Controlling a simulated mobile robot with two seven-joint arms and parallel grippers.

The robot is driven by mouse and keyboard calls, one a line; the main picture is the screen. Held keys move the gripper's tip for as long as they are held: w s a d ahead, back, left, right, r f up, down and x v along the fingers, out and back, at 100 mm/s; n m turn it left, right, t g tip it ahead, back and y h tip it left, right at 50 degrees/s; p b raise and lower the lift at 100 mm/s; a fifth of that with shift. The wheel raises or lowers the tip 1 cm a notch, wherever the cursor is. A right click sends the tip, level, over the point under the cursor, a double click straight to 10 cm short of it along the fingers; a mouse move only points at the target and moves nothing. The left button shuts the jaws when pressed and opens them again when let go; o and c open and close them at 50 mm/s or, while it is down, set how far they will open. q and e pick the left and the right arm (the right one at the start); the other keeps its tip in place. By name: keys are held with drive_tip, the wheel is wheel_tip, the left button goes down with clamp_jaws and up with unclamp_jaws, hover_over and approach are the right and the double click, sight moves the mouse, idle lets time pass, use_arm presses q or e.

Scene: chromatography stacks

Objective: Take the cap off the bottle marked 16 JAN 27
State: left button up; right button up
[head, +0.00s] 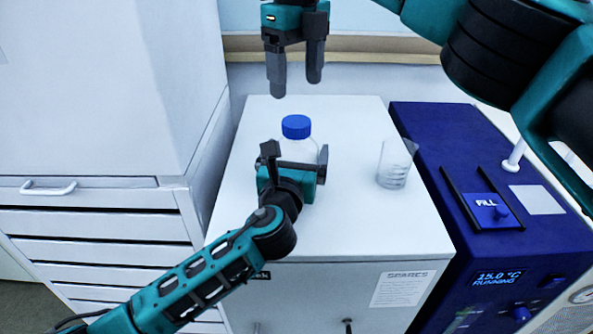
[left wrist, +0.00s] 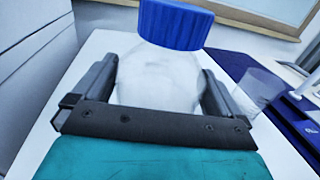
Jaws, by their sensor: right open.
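A clear bottle (head: 300,150) with a blue cap (head: 296,126) stands upright on the white cabinet top. In the left wrist view, the bottle (left wrist: 158,82) stands between my left fingers, with the cap (left wrist: 174,24) above them. My left gripper (head: 297,158) has a finger against each side of the bottle's body and appears shut on it. My lower bottle parts are hidden by this gripper in the head view. My right gripper (head: 297,82) is open and empty, pointing down above and behind the cap. No date marking is readable on the bottle.
A clear beaker (head: 394,164) stands on the white cabinet top (head: 350,225), right of the bottle. A blue bath unit (head: 445,150) with a display stands at the right. A white drawer cabinet (head: 100,212) is at the left. The cabinet top's front is clear.

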sight(297, 121)
use_arm(q)
drive_tip(key=c, duration=1.2)
drive_tip(key=shift+c, duration=0.7)
drive_tip(key=c, duration=0.3)
use_arm(e)
drive_tip(key=shift+m, duration=1)
drive_tip(key=m, duration=1.2)
drive_tip(key=shift+m, duration=0.3)
drive_tip(key=m, duration=0.5)
drive_tip(key=shift+m, duration=0.3)
drive_tip(key=m, duration=0.6)
drive_tip(key=shift+f+m, duration=0.35)
drive_tip(key=shift+m, duration=0.05)
wheel_tip(297, 121, down, 7)
drive_tip(key=shift+f, duration=0.15)
